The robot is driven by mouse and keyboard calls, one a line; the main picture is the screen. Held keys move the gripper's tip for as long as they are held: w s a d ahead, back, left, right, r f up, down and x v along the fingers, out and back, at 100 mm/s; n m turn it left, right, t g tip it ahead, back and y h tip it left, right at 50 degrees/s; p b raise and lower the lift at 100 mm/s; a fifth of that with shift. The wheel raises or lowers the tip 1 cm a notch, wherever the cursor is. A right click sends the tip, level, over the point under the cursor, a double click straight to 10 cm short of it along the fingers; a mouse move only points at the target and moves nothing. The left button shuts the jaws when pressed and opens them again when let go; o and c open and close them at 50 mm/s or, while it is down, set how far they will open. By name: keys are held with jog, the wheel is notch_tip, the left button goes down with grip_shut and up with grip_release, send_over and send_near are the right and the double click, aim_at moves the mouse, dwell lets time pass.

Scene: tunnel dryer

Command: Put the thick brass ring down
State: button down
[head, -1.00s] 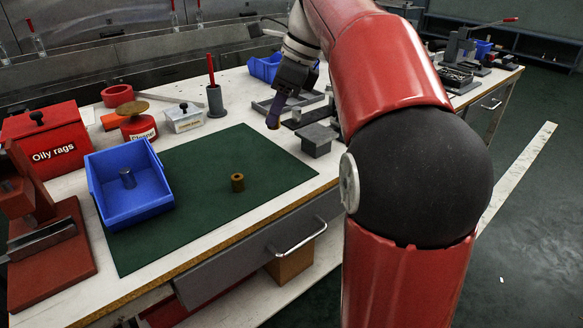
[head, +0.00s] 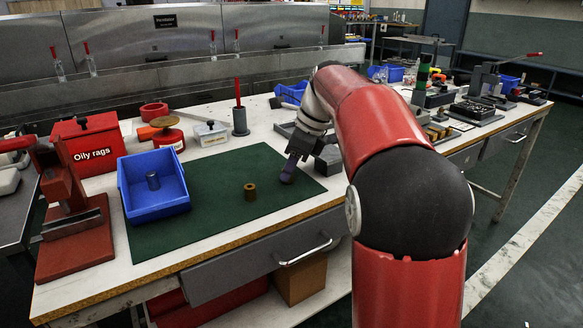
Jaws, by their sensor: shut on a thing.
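My gripper (head: 288,178) is low over the right part of the green mat (head: 215,212), with its purple-grey fingers pointing down. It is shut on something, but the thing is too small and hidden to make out. I cannot tell whether it touches the mat. A brass ring-shaped piece (head: 250,191) with a hole in its top stands upright on the mat, to the left of my gripper and clear of it.
Behind are a red "Oily rags" box (head: 88,146), a white box (head: 210,134) and a grey holder (head: 240,122). A grey block (head: 328,160) is right of my gripper. The mat's front is clear.

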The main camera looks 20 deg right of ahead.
jog(key=c, duration=1.2)
grip_release()
jog(key=shift+c, duration=0.2)
jog(key=p+v, duration=0.2)
jog(key=v, duration=0.9)
jog(key=s+a+n+t, duration=0.1)
jog(key=s+a+n, duration=0.1)
jog(key=s+n, duration=0.5)
jog(key=s+a+f+n+t+h, duration=0.2)
jog(key=s+f+n+h, duration=0.2)
jog(key=s+f+n, duration=1.2)
jog(key=shift+s+f+t, duration=0.3)
jog(key=shift+s+f, duration=0.6)
jog(key=shift+s, duration=1)
jog(key=shift+a, duration=0.1)
